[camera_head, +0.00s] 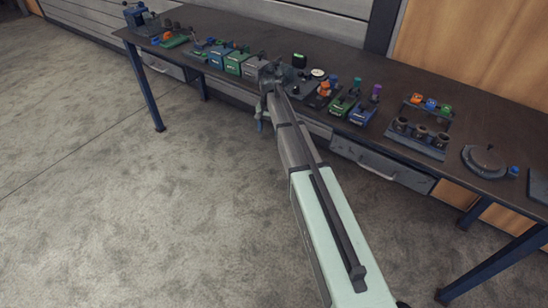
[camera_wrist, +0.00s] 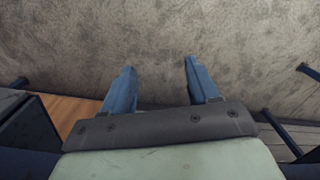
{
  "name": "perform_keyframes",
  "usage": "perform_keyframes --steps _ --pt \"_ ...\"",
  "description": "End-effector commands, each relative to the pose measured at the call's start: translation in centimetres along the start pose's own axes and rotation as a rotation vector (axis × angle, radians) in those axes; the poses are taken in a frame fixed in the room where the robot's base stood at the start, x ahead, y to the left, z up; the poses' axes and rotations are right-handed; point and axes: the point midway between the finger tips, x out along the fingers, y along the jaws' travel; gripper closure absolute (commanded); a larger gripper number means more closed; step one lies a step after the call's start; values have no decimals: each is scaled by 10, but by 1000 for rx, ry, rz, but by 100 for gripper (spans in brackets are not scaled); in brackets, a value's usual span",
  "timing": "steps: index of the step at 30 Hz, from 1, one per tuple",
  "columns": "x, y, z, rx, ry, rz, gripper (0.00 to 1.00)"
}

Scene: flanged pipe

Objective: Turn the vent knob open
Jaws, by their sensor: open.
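My gripper (camera_wrist: 158,64) is open and empty in the wrist view, its two blue fingers spread over bare floor. In the head view, my arm reaches up to the bench's front edge, and my gripper (camera_head: 260,113) hangs down just in front of it. No vent knob can be made out for certain. Just right of my wrist, a dark fixture with a pale round disc (camera_head: 318,73) stands on the bench, with an orange knob (camera_head: 325,88) beside it. My wrist hides part of that area. I cannot tell whether either belongs to the flanged pipe.
The long dark bench (camera_head: 225,25) carries several fixtures. Green and blue boxes (camera_head: 237,61) stand left of my wrist. A rack with dark cups (camera_head: 420,132) and a round grey lid-like fixture (camera_head: 485,158) stand to the right. A drawer (camera_head: 380,165) hangs underneath. The floor (camera_head: 130,210) in front is clear.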

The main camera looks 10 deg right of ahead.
Motion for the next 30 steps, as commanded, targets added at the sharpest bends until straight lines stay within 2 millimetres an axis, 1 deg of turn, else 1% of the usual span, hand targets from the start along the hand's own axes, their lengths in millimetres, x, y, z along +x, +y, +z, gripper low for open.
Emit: perform_keyframes --steps 3,9,18,24,30 --pt "17 7 10 -8 -12 7 40" --pt "43 18 26 -24 -33 19 40" --pt "77 34 48 -45 -59 33 40" --pt "91 41 58 -54 -71 40 40" --pt "96 43 61 -58 -76 42 40"
